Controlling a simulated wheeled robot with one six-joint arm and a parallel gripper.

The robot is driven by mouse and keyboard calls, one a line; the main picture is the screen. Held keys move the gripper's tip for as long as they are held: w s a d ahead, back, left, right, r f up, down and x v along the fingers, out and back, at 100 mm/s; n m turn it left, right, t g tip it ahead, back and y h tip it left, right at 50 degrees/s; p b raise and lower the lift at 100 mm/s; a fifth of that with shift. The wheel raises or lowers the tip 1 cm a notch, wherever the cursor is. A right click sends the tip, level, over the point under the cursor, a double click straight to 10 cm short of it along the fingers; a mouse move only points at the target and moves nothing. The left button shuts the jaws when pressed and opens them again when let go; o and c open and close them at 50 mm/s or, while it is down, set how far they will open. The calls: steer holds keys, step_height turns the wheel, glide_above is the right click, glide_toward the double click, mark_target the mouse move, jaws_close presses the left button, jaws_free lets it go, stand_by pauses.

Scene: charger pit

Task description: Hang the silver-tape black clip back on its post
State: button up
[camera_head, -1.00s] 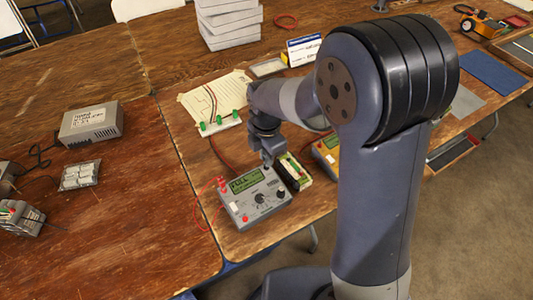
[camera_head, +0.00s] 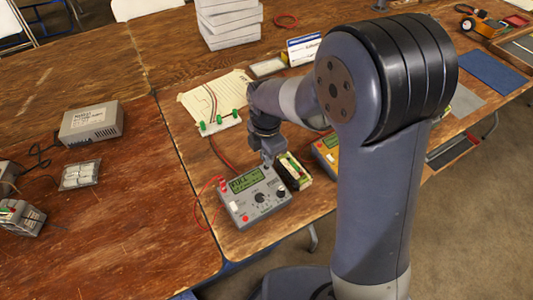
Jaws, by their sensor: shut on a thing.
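My gripper (camera_head: 268,160) points down at the back edge of a grey charger (camera_head: 254,197) with a green display, a dial and red leads on its left side. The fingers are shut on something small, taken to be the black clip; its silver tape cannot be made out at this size. Green posts (camera_head: 219,119) stand on a white strip behind and to the left of the gripper. Which post belongs to the clip cannot be told. My arm hides part of the table to the right of the gripper.
A dark battery block (camera_head: 293,171) stands close to the right of the gripper, and an orange meter (camera_head: 326,152) stands beyond it. A paper sheet (camera_head: 190,103) lies under the white strip. A grey power supply (camera_head: 91,124) sits at left. Bare tabletop (camera_head: 150,200) lies left of the charger.

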steer(key=shift+f, duration=0.15)
stand_by(0.5)
steer(key=o, duration=0.8)
steer(key=shift+o, duration=0.2)
steer(key=shift+o, duration=1.1)
steer(key=shift+r+p, duration=2.95)
steer(key=shift+r, duration=0.85)
